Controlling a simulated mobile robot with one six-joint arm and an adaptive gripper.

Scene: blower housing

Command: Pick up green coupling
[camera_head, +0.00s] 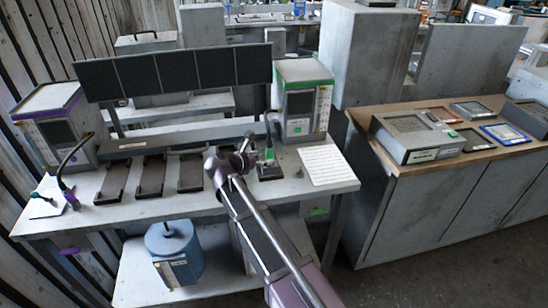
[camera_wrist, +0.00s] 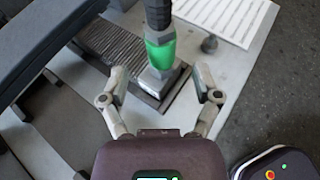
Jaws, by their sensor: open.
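The green coupling (camera_wrist: 160,54) is a bright green collar on the end of a dark hose, above a metal block on a dark ribbed plate in the wrist view. It also shows small in the head view (camera_head: 269,154), near the right end of the workbench. My gripper (camera_wrist: 162,82) is open, with one finger to each side of the coupling and a visible gap on both sides. In the head view my gripper (camera_head: 240,155) is just left of the coupling. I cannot tell how far the fingertips are from it in depth.
A box with a green-trimmed top (camera_head: 303,100) stands behind the coupling. A white printed sheet (camera_head: 322,165) lies to its right, with a small dark knob (camera_wrist: 209,44) beside it. A purple coupling (camera_head: 68,196) stands at the left. Several dark trays (camera_head: 152,177) lie on the bench.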

